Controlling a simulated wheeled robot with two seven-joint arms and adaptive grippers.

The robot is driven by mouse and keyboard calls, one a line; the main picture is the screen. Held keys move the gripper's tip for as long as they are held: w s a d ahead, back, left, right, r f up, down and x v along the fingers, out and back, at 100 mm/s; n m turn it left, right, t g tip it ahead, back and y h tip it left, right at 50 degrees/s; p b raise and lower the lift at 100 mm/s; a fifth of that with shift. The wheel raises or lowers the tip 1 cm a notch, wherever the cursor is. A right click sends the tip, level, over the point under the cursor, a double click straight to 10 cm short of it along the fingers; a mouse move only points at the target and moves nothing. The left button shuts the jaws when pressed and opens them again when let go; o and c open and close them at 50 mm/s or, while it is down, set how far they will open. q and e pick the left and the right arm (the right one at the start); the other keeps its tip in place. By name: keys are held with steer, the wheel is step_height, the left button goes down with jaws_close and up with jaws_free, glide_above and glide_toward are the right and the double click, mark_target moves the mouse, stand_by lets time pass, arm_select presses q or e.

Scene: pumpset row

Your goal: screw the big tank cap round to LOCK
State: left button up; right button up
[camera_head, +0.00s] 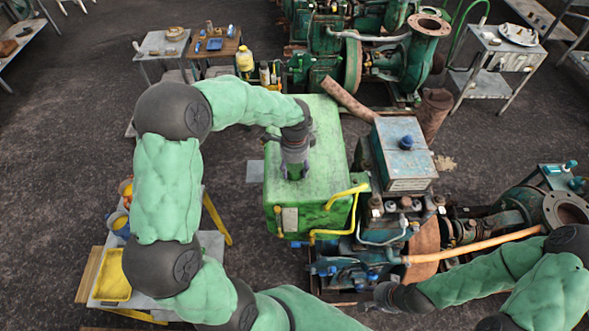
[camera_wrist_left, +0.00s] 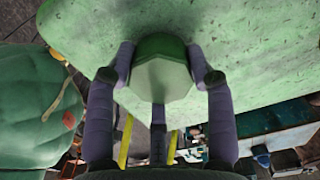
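The big tank (camera_head: 320,125) is a box with worn green paint, and its top also fills the upper part of the left wrist view (camera_wrist_left: 255,45). The big tank cap (camera_wrist_left: 163,82) is green and many-sided. My left gripper (camera_head: 295,168) points down at the tank top and hides the cap in the head view. In the left wrist view its fingers stand around the cap, and the two side fingertips bend in against its edges. No LOCK mark is readable. My right gripper (camera_head: 374,296) is low at the centre right, away from the tank; its fingers are too small to read.
Yellow rails (camera_head: 340,200) edge the tank's front right. A grey box with a blue cap (camera_head: 406,142) stands close on its right. Pump machinery (camera_head: 380,245) lies in front right, and a side table with a yellow tray (camera_head: 112,277) at front left.

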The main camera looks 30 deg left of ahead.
mark_target(295, 167)
arm_select(q)
steer(key=shift+r, duration=0.15)
stand_by(0.4)
steer(key=shift+r+p, duration=1.25)
steer(key=shift+r, duration=0.35)
steer(key=o, duration=0.6)
steer(key=c, duration=0.6)
